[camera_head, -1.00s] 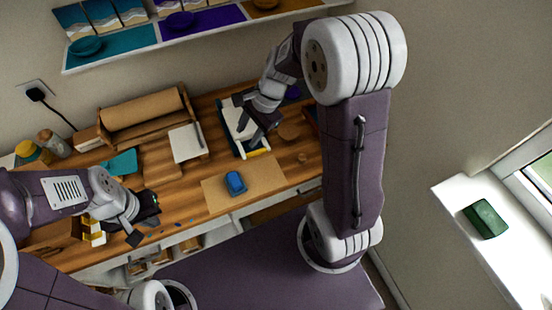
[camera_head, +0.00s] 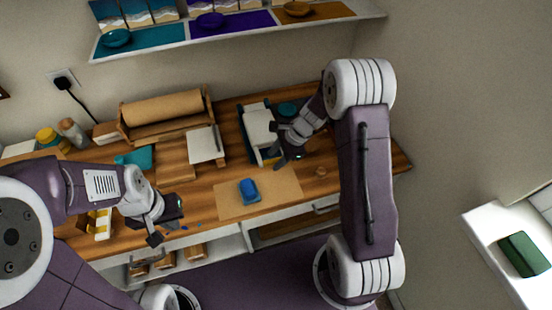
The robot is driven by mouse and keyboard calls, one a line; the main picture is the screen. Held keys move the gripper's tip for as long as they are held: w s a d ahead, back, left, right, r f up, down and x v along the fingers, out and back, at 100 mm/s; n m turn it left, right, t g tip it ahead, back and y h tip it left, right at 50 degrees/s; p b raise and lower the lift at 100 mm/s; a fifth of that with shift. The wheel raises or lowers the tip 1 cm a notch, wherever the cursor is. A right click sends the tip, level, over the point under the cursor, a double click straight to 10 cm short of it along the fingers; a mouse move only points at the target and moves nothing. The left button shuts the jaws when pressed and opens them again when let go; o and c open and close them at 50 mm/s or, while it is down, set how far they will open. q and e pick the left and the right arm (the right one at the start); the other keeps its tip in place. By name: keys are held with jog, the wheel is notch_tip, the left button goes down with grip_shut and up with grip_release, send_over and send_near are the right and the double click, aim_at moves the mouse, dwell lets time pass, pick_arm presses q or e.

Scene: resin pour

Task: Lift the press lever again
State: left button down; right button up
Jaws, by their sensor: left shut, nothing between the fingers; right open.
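The press (camera_head: 258,132), a white block in a dark teal frame, stands on the wooden worktop near the wall. I cannot clearly make out its lever or how high it stands. My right gripper (camera_head: 282,155) is open and empty just right of the press's front end. I cannot tell whether a finger touches the press. My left gripper (camera_head: 157,236) is shut and empty over the front left edge of the worktop, well away from the press.
A blue object (camera_head: 249,190) lies on a brown mat (camera_head: 283,184) in front of the press. A roll of brown paper (camera_head: 165,108) and a white square (camera_head: 204,145) are left of it. A teal disc (camera_head: 287,108) lies behind my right gripper.

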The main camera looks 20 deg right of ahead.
jog(key=shift+f, duration=0.1)
grip_shut()
dwell(1.4)
